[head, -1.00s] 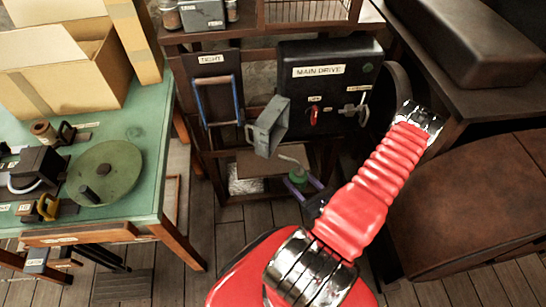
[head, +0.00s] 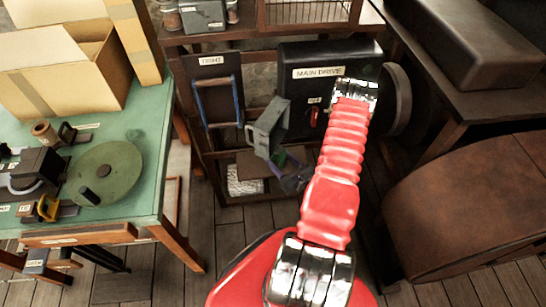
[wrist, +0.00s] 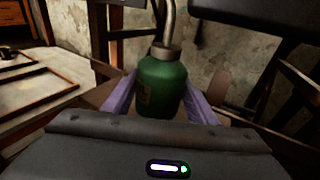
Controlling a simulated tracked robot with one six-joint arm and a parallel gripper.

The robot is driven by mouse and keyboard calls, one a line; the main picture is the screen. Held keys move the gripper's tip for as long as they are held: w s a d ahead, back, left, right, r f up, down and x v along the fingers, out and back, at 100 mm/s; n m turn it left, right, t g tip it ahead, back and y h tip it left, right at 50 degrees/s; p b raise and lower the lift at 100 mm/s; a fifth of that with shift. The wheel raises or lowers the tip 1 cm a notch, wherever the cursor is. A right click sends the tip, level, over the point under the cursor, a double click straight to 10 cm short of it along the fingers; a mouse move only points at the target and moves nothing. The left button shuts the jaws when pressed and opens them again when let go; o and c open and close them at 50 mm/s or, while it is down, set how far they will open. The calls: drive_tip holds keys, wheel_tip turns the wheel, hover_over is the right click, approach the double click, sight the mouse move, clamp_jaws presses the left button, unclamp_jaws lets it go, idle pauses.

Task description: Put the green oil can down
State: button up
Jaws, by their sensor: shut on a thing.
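The green oil can (wrist: 165,85) is between the two purple fingers of my gripper (wrist: 160,90) in the wrist view. It looks upright, with its metal spout rising out of the top of the picture. My gripper is shut on the can's body. The can's base is hidden, so I cannot tell whether it touches anything. In the head view my gripper (head: 291,175) is partly behind my red arm, in front of the lower wooden shelf, and the can is mostly hidden.
The black main drive box (head: 300,95) and a handwheel (head: 398,100) are behind my arm. The green table (head: 145,130) stands left, a brown rounded bench (head: 470,205) right. Floor between is clear.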

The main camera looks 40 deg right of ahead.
sight(272, 152)
drive_tip(key=shift+w+d, duration=0.2)
drive_tip(key=shift+w, duration=1.2)
drive_tip(key=shift+w, duration=0.25)
drive_tip(key=shift+w+f, duration=0.2)
drive_tip(key=shift+w, duration=0.1)
drive_tip(key=shift+f, duration=1.55)
drive_tip(key=shift+s, duration=0.1)
drive_tip(key=o, duration=1.2)
drive_tip(key=shift+f, duration=0.1)
